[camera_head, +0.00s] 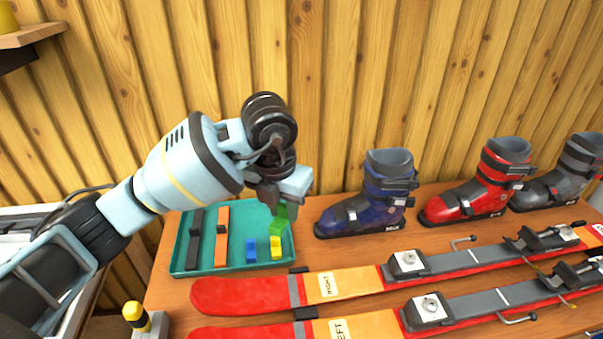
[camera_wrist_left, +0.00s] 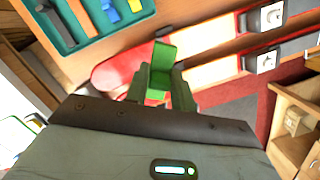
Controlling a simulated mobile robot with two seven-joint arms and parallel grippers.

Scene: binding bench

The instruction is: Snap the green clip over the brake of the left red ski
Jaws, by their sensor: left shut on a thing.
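My left gripper (camera_head: 283,190) is shut on the green clip (camera_head: 281,215) and holds it above the right part of the teal tray. In the left wrist view the green clip (camera_wrist_left: 160,65) sits between the fingertips of the left gripper (camera_wrist_left: 163,92). The left red ski (camera_head: 370,329), labelled LEFT, lies at the bench's front, partly cut off by the picture's lower edge. Its binding has a front toe piece (camera_head: 428,308) and a brake arm (camera_head: 518,319) at the side. My right gripper is not in view.
The teal tray (camera_head: 178,262) holds black and orange strips (camera_head: 221,238), a blue clip (camera_head: 252,250) and a yellow clip (camera_head: 276,247). The ski labelled RIGHT (camera_head: 350,281) lies behind the left one. Blue (camera_head: 380,195), red (camera_head: 485,185) and grey (camera_head: 560,180) boots stand along the wall.

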